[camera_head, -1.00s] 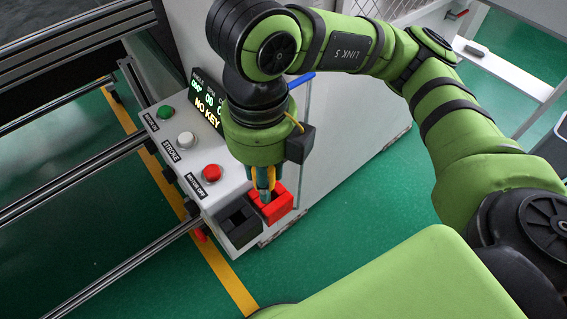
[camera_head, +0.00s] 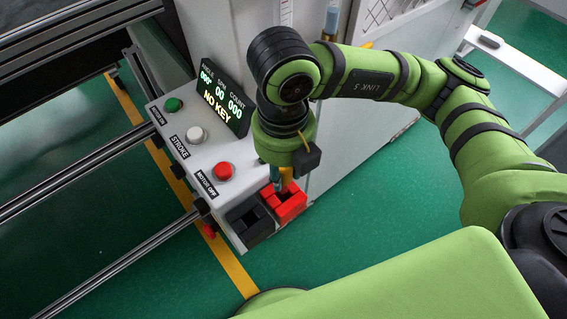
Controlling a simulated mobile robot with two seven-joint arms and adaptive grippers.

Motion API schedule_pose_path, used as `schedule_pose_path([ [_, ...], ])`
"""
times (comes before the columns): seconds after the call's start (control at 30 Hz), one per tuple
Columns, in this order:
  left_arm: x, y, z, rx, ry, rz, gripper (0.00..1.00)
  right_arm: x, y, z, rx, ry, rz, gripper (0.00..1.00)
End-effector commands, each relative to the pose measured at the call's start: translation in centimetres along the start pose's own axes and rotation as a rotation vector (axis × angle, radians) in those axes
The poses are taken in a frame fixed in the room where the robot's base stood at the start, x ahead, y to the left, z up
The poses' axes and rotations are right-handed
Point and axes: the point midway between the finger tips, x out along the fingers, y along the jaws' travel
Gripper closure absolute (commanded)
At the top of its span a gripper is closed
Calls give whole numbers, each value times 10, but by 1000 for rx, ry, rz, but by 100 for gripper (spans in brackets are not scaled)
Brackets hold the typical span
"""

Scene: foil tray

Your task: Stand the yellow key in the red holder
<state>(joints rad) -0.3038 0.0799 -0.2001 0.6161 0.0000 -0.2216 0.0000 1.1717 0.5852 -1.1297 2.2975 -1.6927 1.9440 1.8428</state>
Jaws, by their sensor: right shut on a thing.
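The red holder (camera_head: 293,210) sits at the near corner of the grey control box, beside a black holder (camera_head: 246,228). My right gripper (camera_head: 282,187) points down right over the red holder, its fingertips at the holder's top. It is shut on the yellow key (camera_head: 287,184), of which only a small yellow part shows between the fingers. The fingers and wrist hide the rest, so I cannot tell how deep the key sits in the holder. My left gripper is not in view.
The control box (camera_head: 190,160) carries a green button (camera_head: 173,104), a white button (camera_head: 195,135), a red button (camera_head: 224,171) and a display (camera_head: 221,98) reading "NO KEY". Metal rails (camera_head: 110,160) run at the left. A white bench (camera_head: 510,65) stands at the upper right. Green floor is open in front.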

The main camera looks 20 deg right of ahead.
Motion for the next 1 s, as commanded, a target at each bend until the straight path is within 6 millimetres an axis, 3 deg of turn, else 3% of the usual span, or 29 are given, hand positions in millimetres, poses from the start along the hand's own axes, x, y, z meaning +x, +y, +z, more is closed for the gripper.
schedule_pose_path([
  [0.17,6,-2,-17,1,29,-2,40,12,0,0,0,1,-1,100],
  [0.6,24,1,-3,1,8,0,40,39,0,0,0,0,0,100],
  [1.0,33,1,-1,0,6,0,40,46,0,0,-1,0,0,100],
])
